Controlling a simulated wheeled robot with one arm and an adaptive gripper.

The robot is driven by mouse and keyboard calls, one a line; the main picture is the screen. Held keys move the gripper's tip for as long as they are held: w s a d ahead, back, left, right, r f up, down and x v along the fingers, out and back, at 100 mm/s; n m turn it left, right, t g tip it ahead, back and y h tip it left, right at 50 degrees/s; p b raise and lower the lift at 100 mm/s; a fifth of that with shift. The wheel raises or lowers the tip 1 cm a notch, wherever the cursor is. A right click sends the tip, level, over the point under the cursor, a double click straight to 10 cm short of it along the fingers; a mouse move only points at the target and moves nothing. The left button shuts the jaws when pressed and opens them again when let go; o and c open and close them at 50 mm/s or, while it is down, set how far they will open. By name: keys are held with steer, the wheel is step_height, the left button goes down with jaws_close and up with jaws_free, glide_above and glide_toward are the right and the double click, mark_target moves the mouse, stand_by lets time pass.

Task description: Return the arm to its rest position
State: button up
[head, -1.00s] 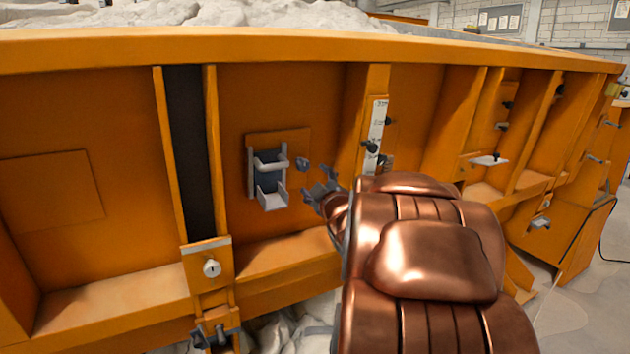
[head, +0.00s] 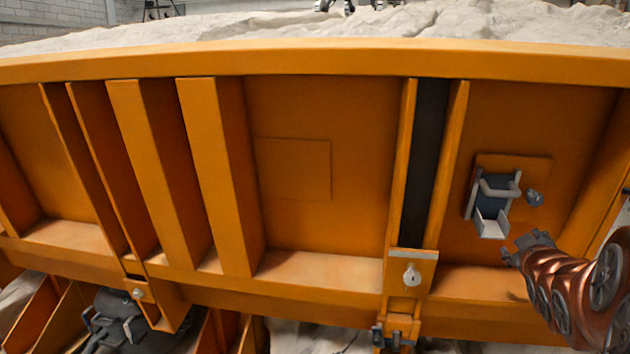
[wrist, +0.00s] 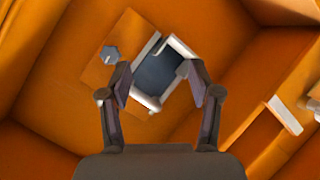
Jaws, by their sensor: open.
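My arm is copper-coloured and reaches in from the lower right of the head view. My gripper (head: 517,247) is just below a grey bracket with a dark back (head: 494,203) on the orange sandbed wall. In the wrist view my gripper (wrist: 156,72) has its two fingers spread apart with nothing between them. The bracket (wrist: 162,72) shows beyond the fingertips, and the left finger covers part of its edge. A gap between gripper and bracket shows in the head view.
A small grey knob (head: 535,198) sits right of the bracket. A dark vertical slot (head: 425,165) and a plate with a lock (head: 411,275) are to the left. Orange ribs (head: 215,175) stand out from the wall farther left. Pale sand (head: 300,28) lies on top.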

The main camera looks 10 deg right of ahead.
steer(key=s+a+f+m+g+y+p, duration=0.15)
steer(key=s+a+f+g, duration=0.3)
steer(key=a, duration=0.55)
steer(key=s+a+f+m+g+y+p, duration=0.1)
steer(key=s+a+f+g+y+p, duration=0.15)
steer(key=s+a+f, duration=0.5)
steer(key=s+a+r+g+y+p, duration=0.2)
steer(key=s+a+g, duration=0.5)
steer(key=s+a, duration=0.8)
steer(key=shift+s+a+g+y, duration=0.2)
steer(key=shift+s+g+y, duration=0.1)
steer(key=shift+s+y, duration=0.65)
